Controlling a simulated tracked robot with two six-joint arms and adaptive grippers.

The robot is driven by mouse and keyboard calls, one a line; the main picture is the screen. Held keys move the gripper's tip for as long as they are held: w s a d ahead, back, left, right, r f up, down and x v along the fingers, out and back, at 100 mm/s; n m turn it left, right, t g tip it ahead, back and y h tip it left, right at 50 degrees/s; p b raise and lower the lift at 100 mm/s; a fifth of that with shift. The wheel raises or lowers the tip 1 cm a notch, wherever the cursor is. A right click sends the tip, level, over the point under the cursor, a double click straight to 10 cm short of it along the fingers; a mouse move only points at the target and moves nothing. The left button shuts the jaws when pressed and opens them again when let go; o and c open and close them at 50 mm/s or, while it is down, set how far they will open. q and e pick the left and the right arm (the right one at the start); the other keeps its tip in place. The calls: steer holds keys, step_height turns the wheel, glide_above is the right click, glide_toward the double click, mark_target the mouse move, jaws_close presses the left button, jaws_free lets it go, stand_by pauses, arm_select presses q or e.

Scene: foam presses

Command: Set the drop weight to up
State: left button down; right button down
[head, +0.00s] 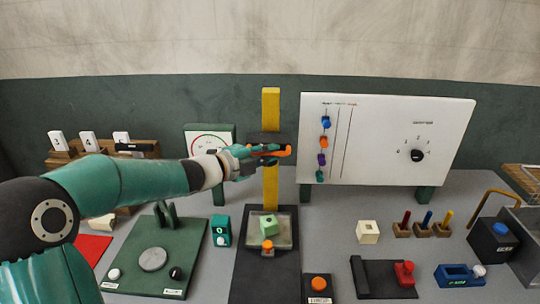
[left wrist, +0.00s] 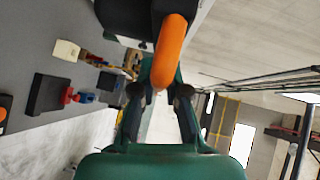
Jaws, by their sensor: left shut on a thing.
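The drop weight (head: 264,138) is a dark block on the yellow upright post (head: 270,190), a little above its middle, well above the base. Its orange handle (head: 285,152) sticks out at the front. My left gripper (head: 262,151) reaches in from the left and is shut on the orange handle. In the left wrist view the orange handle (left wrist: 172,50) lies at the fingertips (left wrist: 163,92), with the dark weight (left wrist: 125,18) behind it. A pale green foam block (head: 268,225) sits below the weight on the press base (head: 265,275). My right gripper is not in view.
A white board (head: 385,110) with coloured sliders and a dial stands right of the post. A round gauge (head: 209,140) stands behind my left forearm. An orange button box (head: 318,287), a green plate (head: 140,265) and small coloured fixtures cover the table front.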

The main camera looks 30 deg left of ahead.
arm_select(q)
steer(key=shift+r, duration=0.65)
steer(key=c, duration=1.2)
jaws_free()
steer(key=shift+w, duration=0.1)
steer(key=shift+f, duration=0.15)
steer(key=shift+f, duration=0.1)
steer(key=v, duration=1.2)
